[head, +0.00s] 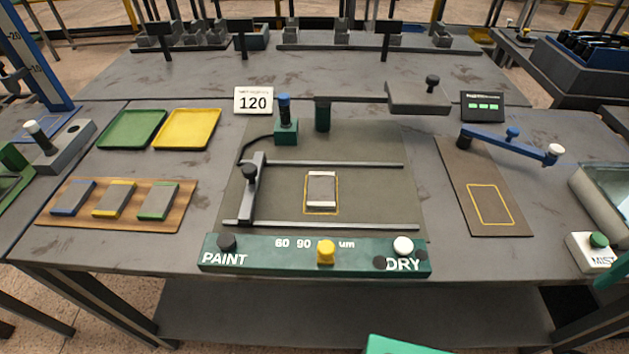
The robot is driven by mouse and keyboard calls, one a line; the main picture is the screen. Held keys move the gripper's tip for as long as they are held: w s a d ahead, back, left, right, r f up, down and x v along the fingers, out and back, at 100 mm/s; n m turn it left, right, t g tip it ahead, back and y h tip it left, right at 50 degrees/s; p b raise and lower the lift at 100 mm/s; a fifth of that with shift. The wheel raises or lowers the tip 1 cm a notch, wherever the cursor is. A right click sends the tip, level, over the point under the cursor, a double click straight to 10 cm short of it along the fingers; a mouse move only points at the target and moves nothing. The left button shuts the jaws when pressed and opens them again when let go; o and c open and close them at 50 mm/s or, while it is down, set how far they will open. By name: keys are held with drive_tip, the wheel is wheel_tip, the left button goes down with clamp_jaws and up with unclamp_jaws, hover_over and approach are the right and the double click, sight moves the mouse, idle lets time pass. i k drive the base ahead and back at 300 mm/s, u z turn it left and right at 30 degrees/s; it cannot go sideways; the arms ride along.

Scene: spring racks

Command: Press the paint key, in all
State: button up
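The paint key (227,243) is a dark round knob at the left end of a long green panel (285,262), above the white word PAINT. A yellow knob (326,252) stands in the middle of the panel near the marks 60, 90 and um. A white knob (403,246) stands at the right end above the word DRY, with a dark round piece beside that word. Behind the panel, a pale-ended plate (321,189) lies inside a yellow outline on the mat. No gripper fingers show in this view.
A dark slider (250,176) stands at the left of two rails behind the panel. A sign reading 120 (253,100) stands farther back. Green (133,129) and yellow (188,128) trays lie left. A blue lever (508,144) is at right.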

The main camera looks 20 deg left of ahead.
sight(225, 241)
drive_tip(key=k, duration=0.5)
drive_tip(key=u, duration=0.9)
drive_tip(key=i, duration=0.4)
drive_tip(key=u, duration=0.55)
